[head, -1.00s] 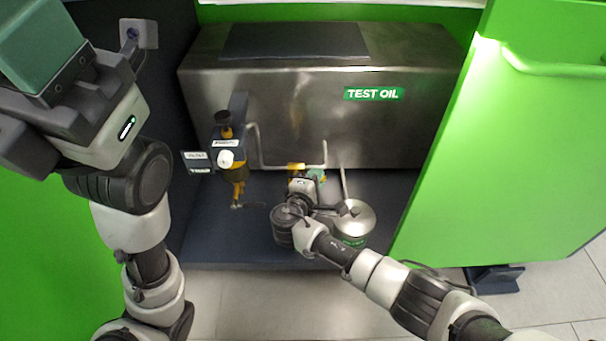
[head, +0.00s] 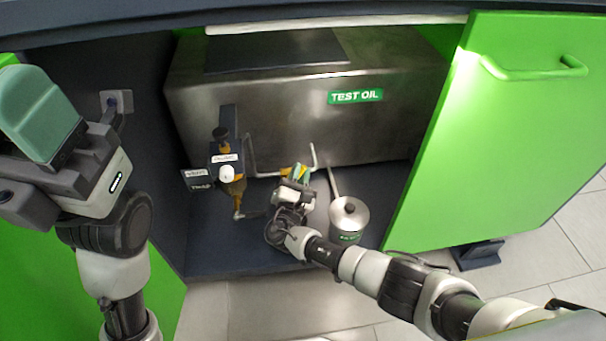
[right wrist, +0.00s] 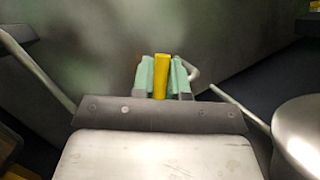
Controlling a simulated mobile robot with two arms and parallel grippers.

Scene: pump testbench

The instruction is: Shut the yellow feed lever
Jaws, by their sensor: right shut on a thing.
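The yellow feed lever (right wrist: 161,77) stands upright between the two green fingers of my right gripper (right wrist: 162,80) in the right wrist view. The fingers are shut on it. In the head view the yellow lever (head: 285,173) shows only in part beside my right gripper (head: 299,173), low in front of the steel tank by a bent pipe. The gripper hides much of it, so its exact angle is unclear. My left gripper (head: 42,118) is raised at the left edge, close to the camera and far from the lever. Its jaw opening cannot be made out.
A steel tank (head: 260,115) labelled TEST OIL fills the back. An open green door (head: 480,150) borders the right side.

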